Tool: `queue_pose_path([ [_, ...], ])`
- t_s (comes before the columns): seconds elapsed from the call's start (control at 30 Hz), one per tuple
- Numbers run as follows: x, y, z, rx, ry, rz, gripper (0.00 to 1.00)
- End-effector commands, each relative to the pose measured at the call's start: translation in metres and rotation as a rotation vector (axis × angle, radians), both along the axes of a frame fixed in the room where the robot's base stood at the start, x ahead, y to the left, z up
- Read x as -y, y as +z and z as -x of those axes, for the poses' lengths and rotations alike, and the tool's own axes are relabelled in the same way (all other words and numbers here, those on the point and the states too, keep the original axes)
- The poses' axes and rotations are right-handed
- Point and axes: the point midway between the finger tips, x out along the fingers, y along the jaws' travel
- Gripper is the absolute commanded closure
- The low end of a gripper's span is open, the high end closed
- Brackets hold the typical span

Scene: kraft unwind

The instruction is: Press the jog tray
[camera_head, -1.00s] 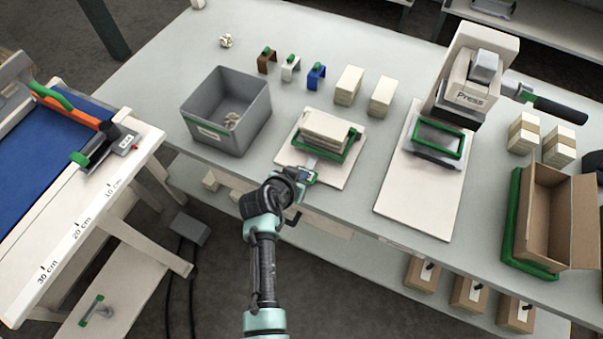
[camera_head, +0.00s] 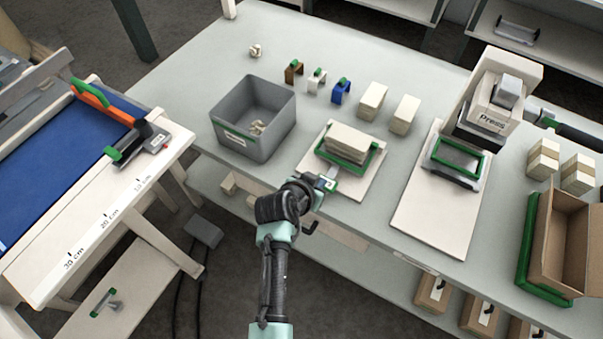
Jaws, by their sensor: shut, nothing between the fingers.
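A green-edged tray (camera_head: 374,163) sits on a pale square board (camera_head: 371,187) near the front edge of the grey table. It looks like the jog tray. A stack of cream sheets (camera_head: 347,142) lies in it. My gripper (camera_head: 327,183) is shut and empty at the front left of the board, just short of the tray. Its fingertips are small here, and I cannot tell whether they touch the board. The press (camera_head: 492,105) stands to the right, with a green-framed part (camera_head: 458,157) at its front on a long pale board (camera_head: 430,215).
A grey bin (camera_head: 255,151) with crumpled paper stands left of the tray. Brown, white and blue clips (camera_head: 341,91) and two cream stacks (camera_head: 404,114) stand behind. An open carton (camera_head: 565,240) is at right. A blue-bedded cutting table (camera_head: 60,165) is at left.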

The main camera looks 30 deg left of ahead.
Motion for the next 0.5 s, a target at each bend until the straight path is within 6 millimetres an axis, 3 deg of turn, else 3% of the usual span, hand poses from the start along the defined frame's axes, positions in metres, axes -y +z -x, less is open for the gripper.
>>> queue_pose_path([
  [0.5,-0.003,0.046,0.059,0.004,0.002,-0.002,1.00],
])
